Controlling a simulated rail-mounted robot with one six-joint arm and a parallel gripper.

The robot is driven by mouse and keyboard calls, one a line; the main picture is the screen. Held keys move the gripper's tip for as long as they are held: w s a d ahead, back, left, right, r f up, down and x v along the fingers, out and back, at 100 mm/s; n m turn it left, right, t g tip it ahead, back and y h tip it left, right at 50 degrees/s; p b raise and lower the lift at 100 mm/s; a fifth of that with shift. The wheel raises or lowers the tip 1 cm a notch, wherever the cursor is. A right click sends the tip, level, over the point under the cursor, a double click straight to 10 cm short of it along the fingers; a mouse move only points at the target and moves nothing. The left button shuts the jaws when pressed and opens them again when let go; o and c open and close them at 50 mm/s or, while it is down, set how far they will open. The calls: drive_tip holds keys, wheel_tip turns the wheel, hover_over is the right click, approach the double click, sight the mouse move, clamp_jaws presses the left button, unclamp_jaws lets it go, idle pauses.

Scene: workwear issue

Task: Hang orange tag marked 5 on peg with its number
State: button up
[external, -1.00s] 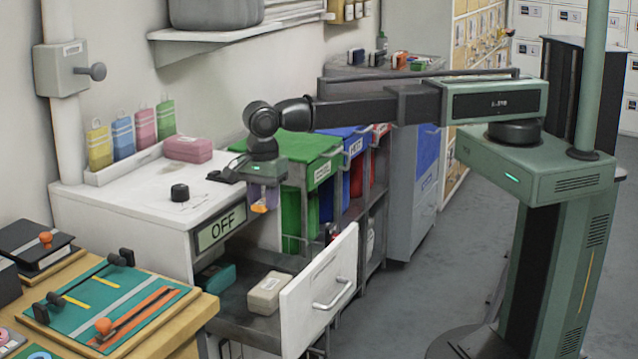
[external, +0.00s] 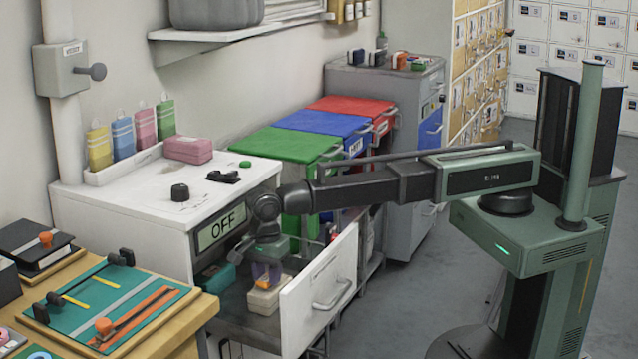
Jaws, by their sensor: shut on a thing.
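My gripper (external: 266,280) hangs down into the open drawer below the white cabinet top. It is shut on a small orange piece (external: 262,284), which shows between the purplish fingers. It looks like the orange tag, but no number is readable at this size. The gripper is right above or against a beige box (external: 264,299) in the drawer; I cannot tell if they touch. I cannot make out a peg marked 5.
The drawer front (external: 320,292) stands out to the right of the gripper. A teal box (external: 216,277) lies at the drawer's left. Green (external: 288,145), blue (external: 325,121) and red (external: 352,106) lidded bins stand behind. A wooden bench with a teal board (external: 110,300) is at front left.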

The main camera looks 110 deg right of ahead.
sight(266, 277)
drive_tip(key=shift+f, duration=0.65)
drive_tip(key=o, duration=0.9)
drive_tip(key=shift+r, duration=0.1)
drive_tip(key=r+p, duration=1)
drive_tip(key=p, duration=0.1)
drive_tip(key=shift+w+r, duration=0.2)
drive_tip(key=shift+r, duration=0.2)
